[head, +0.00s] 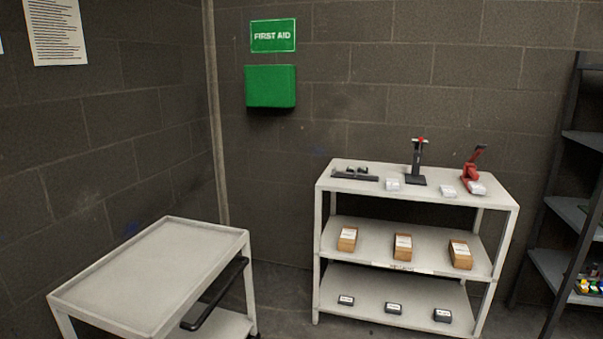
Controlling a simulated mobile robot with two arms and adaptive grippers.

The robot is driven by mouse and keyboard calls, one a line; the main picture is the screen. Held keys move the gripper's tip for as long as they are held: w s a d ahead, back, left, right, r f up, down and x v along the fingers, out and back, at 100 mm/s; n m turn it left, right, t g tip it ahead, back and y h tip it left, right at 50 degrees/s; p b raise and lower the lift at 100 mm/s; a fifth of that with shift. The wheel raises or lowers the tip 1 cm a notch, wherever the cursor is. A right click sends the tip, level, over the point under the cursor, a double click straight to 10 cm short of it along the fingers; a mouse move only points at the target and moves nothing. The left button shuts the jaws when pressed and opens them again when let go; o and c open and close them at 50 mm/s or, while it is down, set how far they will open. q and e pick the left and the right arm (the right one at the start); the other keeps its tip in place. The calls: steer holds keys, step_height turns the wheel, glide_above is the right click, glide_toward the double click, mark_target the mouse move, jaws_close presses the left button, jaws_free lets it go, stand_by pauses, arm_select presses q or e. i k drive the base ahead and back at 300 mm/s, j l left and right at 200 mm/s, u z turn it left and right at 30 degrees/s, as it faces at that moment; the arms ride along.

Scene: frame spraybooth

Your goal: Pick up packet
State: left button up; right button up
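Small whitish packets lie on the top of a pale shelf unit (335,195). One packet (392,184) lies left of a black stand, a second packet (448,191) lies right of it, and another pale item (477,188) lies at the foot of a red tool. Which packet the task means, I cannot tell. Neither of my grippers is in view.
The unit also holds the black stand (416,165), the red tool (470,172), a dark device (355,175), brown boxes (403,247) and small dark boxes (393,308). An empty pale cart (155,265) stands left. A dark rack (565,210) stands right.

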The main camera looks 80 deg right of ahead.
mark_target(475, 187)
steer(key=z, duration=3.85)
steer(key=i+j+z, duration=0.15)
steer(key=i+j, duration=1)
steer(key=i, duration=0.05)
